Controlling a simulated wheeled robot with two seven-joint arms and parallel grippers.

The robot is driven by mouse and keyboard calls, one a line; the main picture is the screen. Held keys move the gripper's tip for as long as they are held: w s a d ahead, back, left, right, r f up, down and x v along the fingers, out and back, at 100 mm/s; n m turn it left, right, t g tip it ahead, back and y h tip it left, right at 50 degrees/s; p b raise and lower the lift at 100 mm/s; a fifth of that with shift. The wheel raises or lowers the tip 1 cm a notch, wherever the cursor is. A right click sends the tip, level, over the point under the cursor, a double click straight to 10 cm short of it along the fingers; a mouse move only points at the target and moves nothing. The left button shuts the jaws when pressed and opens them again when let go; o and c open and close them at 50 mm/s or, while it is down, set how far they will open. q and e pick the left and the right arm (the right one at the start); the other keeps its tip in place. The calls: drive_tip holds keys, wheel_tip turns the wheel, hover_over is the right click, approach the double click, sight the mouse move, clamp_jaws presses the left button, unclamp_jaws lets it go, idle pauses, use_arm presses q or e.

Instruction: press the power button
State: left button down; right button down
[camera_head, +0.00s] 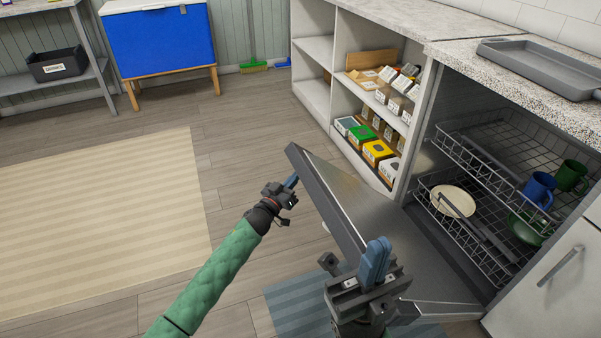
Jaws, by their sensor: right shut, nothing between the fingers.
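No power button can be made out in this view. The dishwasher door (375,213) hangs partly open, its dark top edge (322,198) facing left. My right gripper (376,262) is in front of the door near the bottom of the picture, its blue fingers shut together with nothing between them. My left gripper (291,182) is at the left of the door's top edge, its blue tip close to that edge. I cannot tell whether it touches the edge or whether its fingers are apart.
The dishwasher racks (480,165) hold a cream plate (452,200), a blue mug (539,187) and green dishes. A grey tray (535,66) lies on the counter above. Shelves with boxes (377,152) stand behind the door. Open floor lies left.

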idle(0.4)
use_arm(q)
drive_tip(key=shift+s+a+f, duration=0.15)
drive_tip(key=shift+a+f, duration=0.25)
drive_tip(key=shift+f, duration=0.05)
drive_tip(key=shift+f, duration=0.1)
drive_tip(key=shift+s+a+f, duration=0.2)
drive_tip(key=shift+a+f, duration=0.45)
drive_tip(key=shift+f, duration=0.05)
drive_tip(key=shift+s+a+f, duration=0.25)
drive_tip(key=shift+a+f, duration=0.4)
drive_tip(key=shift+f, duration=0.05)
drive_tip(key=shift+s+a+f, duration=0.2)
drive_tip(key=shift+a+f, duration=0.45)
drive_tip(key=shift+f, duration=0.05)
